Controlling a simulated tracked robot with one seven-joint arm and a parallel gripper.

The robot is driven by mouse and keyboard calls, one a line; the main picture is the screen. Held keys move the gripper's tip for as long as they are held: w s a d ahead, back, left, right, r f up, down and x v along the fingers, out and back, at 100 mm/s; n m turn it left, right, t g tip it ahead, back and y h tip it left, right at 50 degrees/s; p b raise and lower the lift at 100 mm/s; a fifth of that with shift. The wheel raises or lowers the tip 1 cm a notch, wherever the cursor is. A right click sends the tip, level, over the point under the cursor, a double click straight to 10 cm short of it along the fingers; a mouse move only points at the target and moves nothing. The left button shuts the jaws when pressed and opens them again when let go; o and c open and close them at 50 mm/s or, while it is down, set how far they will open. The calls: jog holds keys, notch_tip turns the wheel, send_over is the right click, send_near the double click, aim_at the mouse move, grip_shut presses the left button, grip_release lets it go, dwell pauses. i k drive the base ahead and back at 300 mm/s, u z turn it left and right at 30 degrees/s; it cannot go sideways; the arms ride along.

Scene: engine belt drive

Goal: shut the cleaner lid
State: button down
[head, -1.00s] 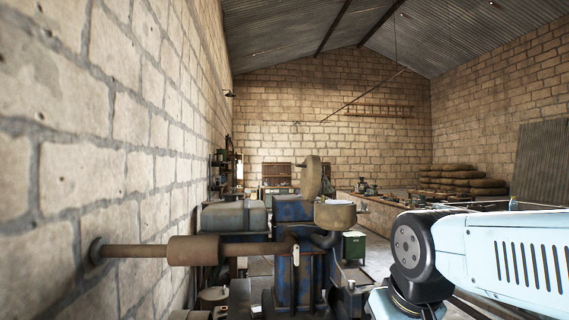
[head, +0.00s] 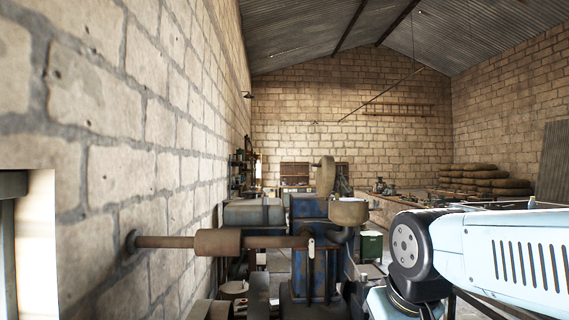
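The blue engine (head: 309,255) stands ahead, left of my arm. A round tan bowl-shaped part (head: 349,212) on its upper right looks like the cleaner. A round tan disc (head: 325,176) stands upright above its left side and looks like the lid, raised open. I cannot make out a hinge from here. My light blue arm fills the lower right in the head view. My gripper is not in view.
A brown exhaust pipe with a thick muffler (head: 220,242) runs from the engine to the left stone wall (head: 150,150). A bright opening (head: 35,240) is at the far left. A long bench (head: 385,205) and stacked sacks (head: 482,181) stand behind on the right.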

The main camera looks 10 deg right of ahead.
aim_at(325, 172)
jog(key=u, duration=0.2)
jog(key=i, duration=1.1)
jog(key=z, duration=0.4)
